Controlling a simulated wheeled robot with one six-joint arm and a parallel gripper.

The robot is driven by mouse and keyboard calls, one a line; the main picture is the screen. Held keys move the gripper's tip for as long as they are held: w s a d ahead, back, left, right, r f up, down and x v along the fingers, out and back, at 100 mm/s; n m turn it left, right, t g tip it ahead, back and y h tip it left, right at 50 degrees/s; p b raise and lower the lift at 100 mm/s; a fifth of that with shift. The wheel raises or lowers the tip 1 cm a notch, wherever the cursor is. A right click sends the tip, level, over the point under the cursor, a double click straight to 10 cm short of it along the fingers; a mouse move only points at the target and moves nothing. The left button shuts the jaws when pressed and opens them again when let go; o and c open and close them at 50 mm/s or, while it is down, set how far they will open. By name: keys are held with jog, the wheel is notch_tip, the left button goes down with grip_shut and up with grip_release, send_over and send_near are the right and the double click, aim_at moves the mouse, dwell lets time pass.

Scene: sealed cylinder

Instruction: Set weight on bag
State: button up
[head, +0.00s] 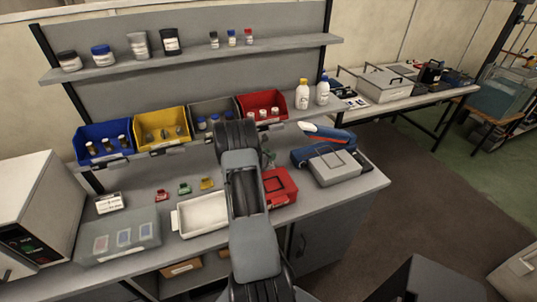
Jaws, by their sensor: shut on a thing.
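My arm reaches up the middle of the head view and bends over the bench. My gripper is hidden behind the arm, so neither its jaws nor anything in them can be seen. I cannot pick out a weight for certain. No bag is plain to see either; a dark blue, soft-looking item (312,154) lies at the right of the bench, against a grey box (335,168). A grey translucent tray (122,251) at the left holds flat coloured packets (124,237).
A white tray (187,230), a red case (283,186) and small coloured pieces (184,188) lie on the bench. Blue (88,153), yellow (150,145) and red bins (250,103) stand behind. A white machine (40,200) stands at left. The bench's right front corner is bare.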

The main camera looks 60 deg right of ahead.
jog(key=shift+f, duration=0.2)
jog(key=o, duration=0.9)
jog(key=shift+r, duration=0.1)
jog(key=shift+o, duration=0.2)
jog(key=shift+r, duration=0.15)
jog(key=w+a+r+m+t+y+b, duration=0.15)
jog(key=a+r+m, duration=0.4)
jog(key=a, duration=0.75)
jog(key=a+r+m+y+b, duration=0.1)
jog(key=a+r+m+y, duration=0.15)
jog(key=a+r, duration=0.8)
jog(key=s+a+r+m+t+y, duration=0.1)
jog(key=s+a+m+t+y, duration=0.1)
jog(key=a, duration=0.7)
jog(key=s+a+r+m+t+y, duration=0.1)
jog(key=a+y, duration=0.3)
jog(key=a, duration=0.4)
jog(key=s+a+r+m+t+y, duration=0.1)
jog(key=s+a+m+t+y, duration=0.2)
jog(key=a, duration=0.6)
jog(key=shift+s+a+r+m, duration=0.15)
jog(key=shift+s+a+m, duration=0.15)
jog(key=shift+s+m, duration=0.3)
